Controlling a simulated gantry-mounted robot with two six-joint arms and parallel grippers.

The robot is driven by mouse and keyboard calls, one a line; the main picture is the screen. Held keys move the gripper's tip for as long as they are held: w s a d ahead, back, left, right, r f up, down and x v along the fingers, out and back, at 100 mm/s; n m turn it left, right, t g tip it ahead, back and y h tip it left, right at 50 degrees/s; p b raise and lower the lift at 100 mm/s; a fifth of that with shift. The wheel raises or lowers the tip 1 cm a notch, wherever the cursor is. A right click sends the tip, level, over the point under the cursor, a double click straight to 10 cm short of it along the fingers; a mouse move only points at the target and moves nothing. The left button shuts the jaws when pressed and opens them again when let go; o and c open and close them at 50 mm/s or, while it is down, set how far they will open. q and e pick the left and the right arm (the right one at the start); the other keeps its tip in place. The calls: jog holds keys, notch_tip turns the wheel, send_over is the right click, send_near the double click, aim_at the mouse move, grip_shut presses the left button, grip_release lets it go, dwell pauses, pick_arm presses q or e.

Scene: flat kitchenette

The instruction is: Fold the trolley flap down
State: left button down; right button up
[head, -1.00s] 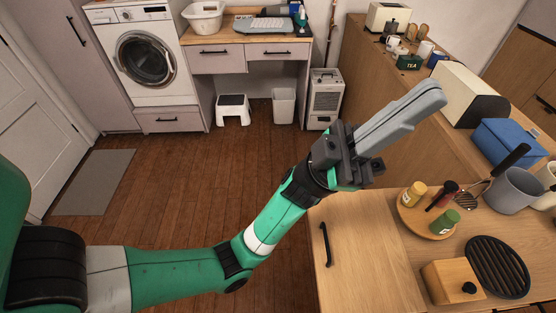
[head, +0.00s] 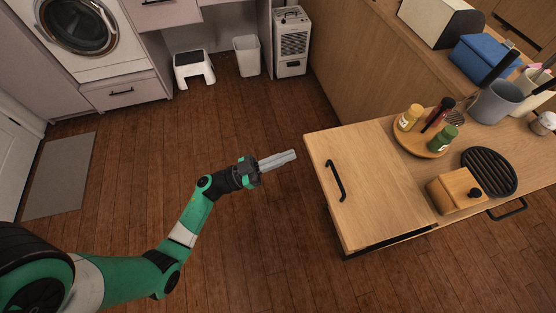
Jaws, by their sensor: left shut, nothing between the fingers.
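The trolley (head: 445,220) stands at the right with a wooden top. Its flap (head: 375,180) is at the left end, raised level with the top, with a black bar handle (head: 335,180) near its left edge. My left gripper (head: 292,156) is shut and empty. It points right, over the floor just left of the flap's far left corner, apart from it in the picture. My right gripper is not in view.
On the trolley top stand a round tray with jars (head: 405,145), a black trivet (head: 490,172), a wooden box (head: 455,190) and a grey pot (head: 497,102). A counter lies behind. The floor (head: 265,240) left of the trolley is clear.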

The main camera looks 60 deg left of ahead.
pick_arm(q)
jog(key=w+b, duration=0.1)
jog(key=w+d+f+b, duration=0.1)
jog(key=w, duration=0.1)
jog(key=w+f+b, duration=0.1)
jog(key=w+b, duration=0.1)
jog(key=shift+w+d, duration=0.1)
jog(key=shift+d, duration=0.25)
